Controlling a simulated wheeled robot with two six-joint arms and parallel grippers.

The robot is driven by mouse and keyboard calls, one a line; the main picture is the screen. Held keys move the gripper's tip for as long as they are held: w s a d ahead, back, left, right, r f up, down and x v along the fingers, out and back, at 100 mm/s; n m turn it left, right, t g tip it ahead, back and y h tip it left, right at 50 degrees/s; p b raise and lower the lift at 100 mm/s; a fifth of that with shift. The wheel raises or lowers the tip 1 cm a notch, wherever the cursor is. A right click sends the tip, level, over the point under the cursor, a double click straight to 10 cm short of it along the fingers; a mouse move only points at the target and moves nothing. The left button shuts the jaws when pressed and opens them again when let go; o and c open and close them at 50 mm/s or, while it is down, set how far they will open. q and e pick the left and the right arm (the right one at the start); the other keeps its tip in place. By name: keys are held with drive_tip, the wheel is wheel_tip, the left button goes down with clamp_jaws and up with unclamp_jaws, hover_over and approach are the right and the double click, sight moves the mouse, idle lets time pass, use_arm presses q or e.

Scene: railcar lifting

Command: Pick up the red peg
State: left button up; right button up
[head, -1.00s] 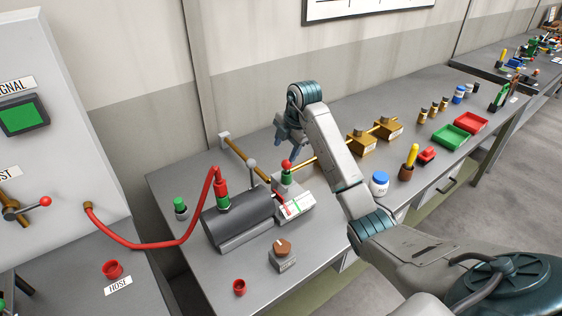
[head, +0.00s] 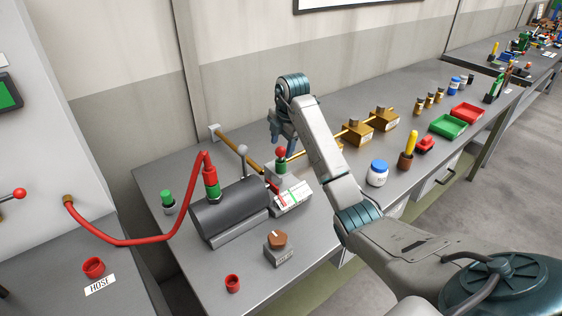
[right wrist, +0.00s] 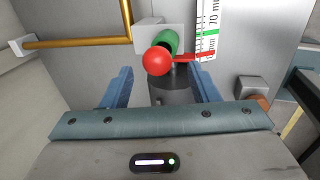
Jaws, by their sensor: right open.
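A red ball-topped piece, which looks like the red peg (head: 281,153), stands upright at a green collar beside the dark grey cylinder. In the right wrist view, the red ball (right wrist: 157,61) is between my fingers, with the green part behind it. My right gripper (head: 283,144) is open over the ball, fingers pointing down. In the right wrist view my right gripper (right wrist: 160,78) has a blue finger on each side of the ball, with gaps visible. My left gripper is out of view.
The grey cylinder (head: 232,211) carries a red hose (head: 150,240) and a lever close by. A white gauge block (head: 292,199) adjoins it. A brass pipe (head: 238,150) runs behind. A blue-lidded jar (head: 377,173) and trays stand to the right.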

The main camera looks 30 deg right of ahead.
sight(281, 148)
drive_tip(key=shift+w+f+p, duration=0.15)
drive_tip(key=shift+f+p, duration=0.25)
drive_tip(key=shift+p, duration=0.55)
drive_tip(key=p+x, duration=0.1)
drive_tip(key=x, duration=0.1)
drive_tip(key=shift+w+f, duration=0.2)
drive_tip(key=shift+f, duration=0.1)
drive_tip(key=shift+d+f, duration=0.1)
drive_tip(key=shift+f, duration=0.25)
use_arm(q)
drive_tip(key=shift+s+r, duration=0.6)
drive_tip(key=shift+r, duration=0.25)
use_arm(e)
clamp_jaws()
